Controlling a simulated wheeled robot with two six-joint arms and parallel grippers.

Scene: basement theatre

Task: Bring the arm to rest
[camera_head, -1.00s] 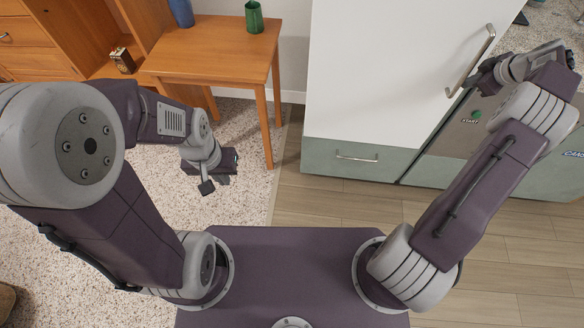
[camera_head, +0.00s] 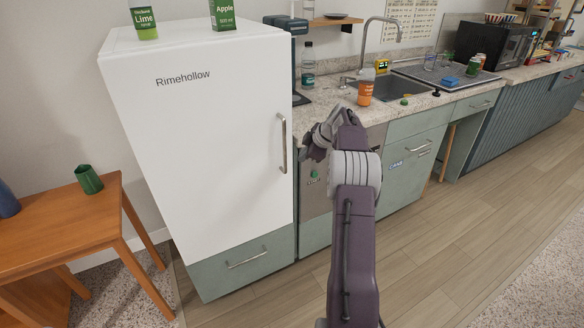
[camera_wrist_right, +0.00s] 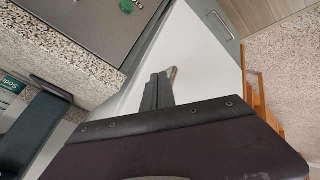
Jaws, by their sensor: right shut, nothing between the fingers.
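My right arm reaches up through the middle of the head view, with its right gripper (camera_head: 312,146) in front of the counter front, just right of the fridge handle (camera_head: 283,143). A small gap shows between the gripper and the handle. In the right wrist view the two fingers (camera_wrist_right: 158,92) lie together with nothing between them, against the white fridge side. My left arm and left gripper are outside both views.
The white fridge (camera_head: 205,130) stands left of the arm. The stone counter (camera_head: 325,105) behind carries an orange bottle (camera_head: 366,88) and a sink (camera_head: 400,88). A wooden table (camera_head: 55,222) with a green cup (camera_head: 89,180) is at left. The wood floor (camera_head: 450,215) at right is clear.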

